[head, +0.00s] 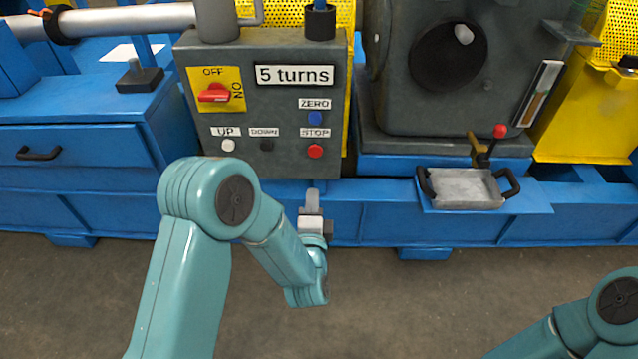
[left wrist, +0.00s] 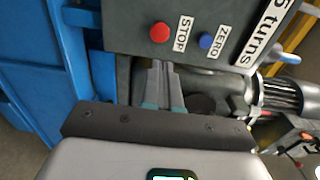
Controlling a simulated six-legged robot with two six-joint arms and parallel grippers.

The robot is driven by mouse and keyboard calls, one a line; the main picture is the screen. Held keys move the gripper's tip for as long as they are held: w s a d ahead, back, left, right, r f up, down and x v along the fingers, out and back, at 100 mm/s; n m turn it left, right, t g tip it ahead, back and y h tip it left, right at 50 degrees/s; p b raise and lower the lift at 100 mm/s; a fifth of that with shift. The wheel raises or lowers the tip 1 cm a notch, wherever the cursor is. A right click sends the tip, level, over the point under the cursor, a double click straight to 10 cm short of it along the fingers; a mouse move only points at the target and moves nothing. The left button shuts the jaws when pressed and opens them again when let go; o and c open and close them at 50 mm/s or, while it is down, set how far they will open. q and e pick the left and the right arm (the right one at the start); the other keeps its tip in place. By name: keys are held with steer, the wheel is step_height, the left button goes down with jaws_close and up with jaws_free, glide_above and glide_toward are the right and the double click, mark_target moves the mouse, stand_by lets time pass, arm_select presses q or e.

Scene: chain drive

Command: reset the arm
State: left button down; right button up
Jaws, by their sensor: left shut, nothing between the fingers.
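My left gripper (head: 312,197) is in front of the lower edge of the grey control box (head: 290,100), below the red STOP button (head: 315,151). Its fingers are shut and empty. In the left wrist view the closed fingers (left wrist: 163,68) point toward the box, below the STOP button (left wrist: 160,33) and the blue ZERO button (left wrist: 206,41), and appear apart from both. My left arm (head: 180,270) reaches in from the lower left, bent at the elbow. Part of my right arm (head: 570,325) shows at the lower right; its gripper is out of view.
The box carries a red rotary switch (head: 214,93), a white UP button (head: 228,145), a dark DOWN button (head: 267,145) and a "5 turns" label (head: 294,75). A grey tray (head: 465,192) with black handles juts out at right. A blue bench (head: 80,150) lies behind. The floor in front is clear.

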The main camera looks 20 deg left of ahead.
arm_select(q)
steer(key=s+a+f+g, duration=0.2)
steer(key=a+f, duration=0.4)
steer(key=s+d+f+n+g+h, duration=0.2)
steer(key=s+f+n+g+h, duration=0.25)
steer(key=f, duration=0.55)
steer(key=s+d+f+n+g+h, duration=0.1)
steer(key=s+d+f+n+g, duration=0.2)
steer(key=s, duration=0.4)
steer(key=s+d+f+n+g+h, duration=0.2)
steer(key=s+d+n+g, duration=0.15)
steer(key=s+n, duration=0.2)
steer(key=s+d+f+n+g+h, duration=0.15)
steer(key=s+n+g, duration=0.25)
steer(key=s, duration=0.4)
step_height(320, 180, up, 29)
steer(key=d+p, duration=0.1)
steer(key=p, duration=2.9)
steer(key=shift+s+r, duration=0.1)
